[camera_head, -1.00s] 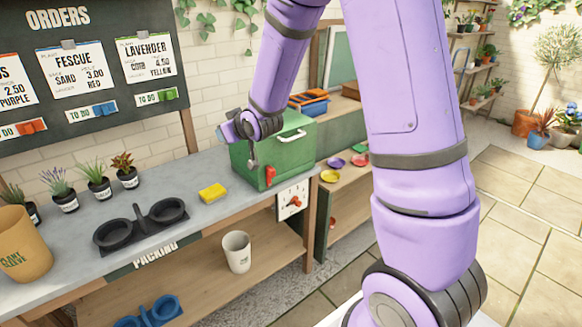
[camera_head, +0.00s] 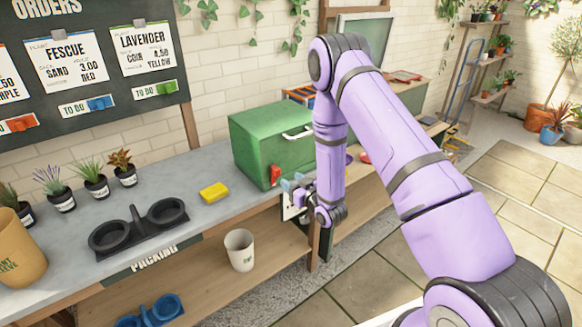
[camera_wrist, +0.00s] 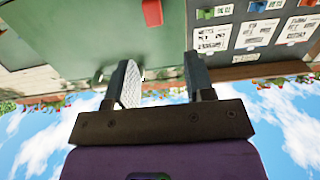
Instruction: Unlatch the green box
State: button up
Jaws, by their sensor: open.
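The green box (camera_head: 262,137) stands closed on the grey counter, with a white handle (camera_head: 297,133) on its right side. Its red latch (camera_head: 275,175) is on the front face near the bottom. My gripper (camera_head: 290,184) is just right of and slightly below the latch, in front of the counter edge, and looks apart from it. In the wrist view, the gripper (camera_wrist: 162,80) is open and empty between its two fingers. The green box (camera_wrist: 90,35) fills the upper left there, and the red latch (camera_wrist: 152,12) is at the top, beyond the fingertips.
A yellow sponge-like block (camera_head: 214,191) and a black double-cup holder (camera_head: 138,225) lie on the counter to the left. A white cup (camera_head: 239,250) stands on the lower shelf. A panel (camera_head: 290,208) on the counter front is partly behind my gripper.

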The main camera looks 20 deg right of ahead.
aim_at(279, 170)
jog(key=x, duration=1)
jog(key=shift+w+d+f, duration=0.2)
jog(key=shift+d+f, duration=0.1)
grip_shut()
